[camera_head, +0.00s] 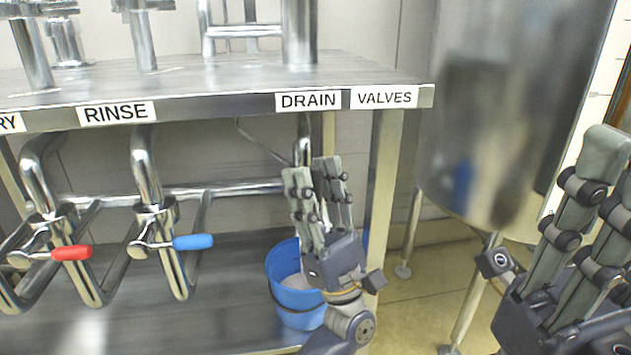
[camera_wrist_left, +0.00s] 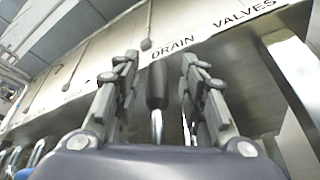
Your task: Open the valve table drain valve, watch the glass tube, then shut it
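The DRAIN label (camera_head: 308,101) is on the table's front edge. Below it a steel drain pipe (camera_head: 303,140) comes down; its valve is hidden behind my left gripper (camera_head: 318,175) in the head view. In the left wrist view a black handle (camera_wrist_left: 157,86) on a bright metal stem stands between the fingers of my left gripper (camera_wrist_left: 160,72). The fingers are open, one on each side, with visible gaps to the handle. My right gripper (camera_head: 612,165) is at the right edge, partly cut off, fingers extended and empty.
The steel valve table (camera_head: 220,105) carries RINSE and VALVES labels. A red-handled valve (camera_head: 72,253) and a blue-handled valve (camera_head: 193,242) hang to the left. A blue bucket (camera_head: 285,262) stands on the lower shelf behind my left gripper. A large steel tank (camera_head: 500,120) stands at right.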

